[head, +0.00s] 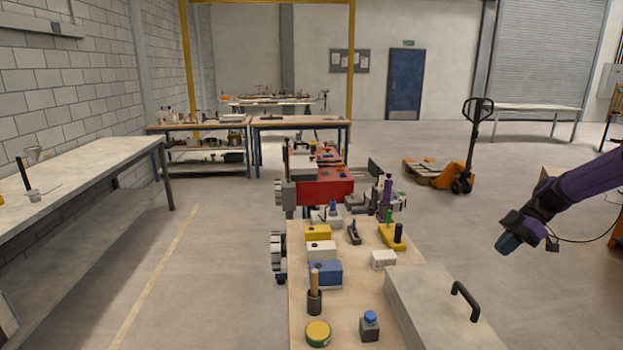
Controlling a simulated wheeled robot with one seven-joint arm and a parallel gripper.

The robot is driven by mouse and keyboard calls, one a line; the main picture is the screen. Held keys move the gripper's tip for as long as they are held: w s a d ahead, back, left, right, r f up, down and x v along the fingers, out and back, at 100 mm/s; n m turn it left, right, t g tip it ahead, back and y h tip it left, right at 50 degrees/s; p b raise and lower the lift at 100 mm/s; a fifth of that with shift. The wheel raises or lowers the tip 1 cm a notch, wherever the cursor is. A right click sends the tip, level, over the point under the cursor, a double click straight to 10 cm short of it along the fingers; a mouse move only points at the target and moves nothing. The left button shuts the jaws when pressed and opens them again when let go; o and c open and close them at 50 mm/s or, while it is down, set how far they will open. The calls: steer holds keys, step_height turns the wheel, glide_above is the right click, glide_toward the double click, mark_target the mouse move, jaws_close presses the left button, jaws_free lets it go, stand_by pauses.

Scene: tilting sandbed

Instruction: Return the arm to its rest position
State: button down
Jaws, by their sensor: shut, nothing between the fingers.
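My purple arm (580,185) reaches in from the right edge of the head view. My gripper (508,244) is at its lower left end, dark with a blue-grey tip, pointing down and left. It is shut and empty. It hangs in the air to the right of the wooden bench and touches nothing that I can see. The rest of the arm is cut off by the picture's edge.
The wooden bench (303,283) holds yellow, white and blue boxes, a grey lidded box with a black handle (465,300), a blue-capped bottle (369,326) and a yellow-topped tin (318,334). An orange pallet truck (450,175) stands behind.

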steer(key=s+a+r+m+h, duration=0.4)
steer(key=s+a+r, duration=0.1)
steer(key=a+r, duration=0.4)
steer(key=s+a+r+m+h, duration=0.4)
steer(key=s+a+r, duration=0.2)
steer(key=a+r, duration=0.3)
steer(key=s+a+r+m+t, duration=0.2)
steer(key=s+a+m+t, duration=0.1)
steer(key=s, duration=0.6)
steer(key=s+a+r+m+t, duration=0.3)
steer(key=s+m, duration=0.2)
steer(key=s, duration=0.5)
steer(key=shift+s+a+r+m+h, duration=0.15)
steer(key=shift+a+r+m+h, duration=0.15)
steer(key=shift+m, duration=0.1)
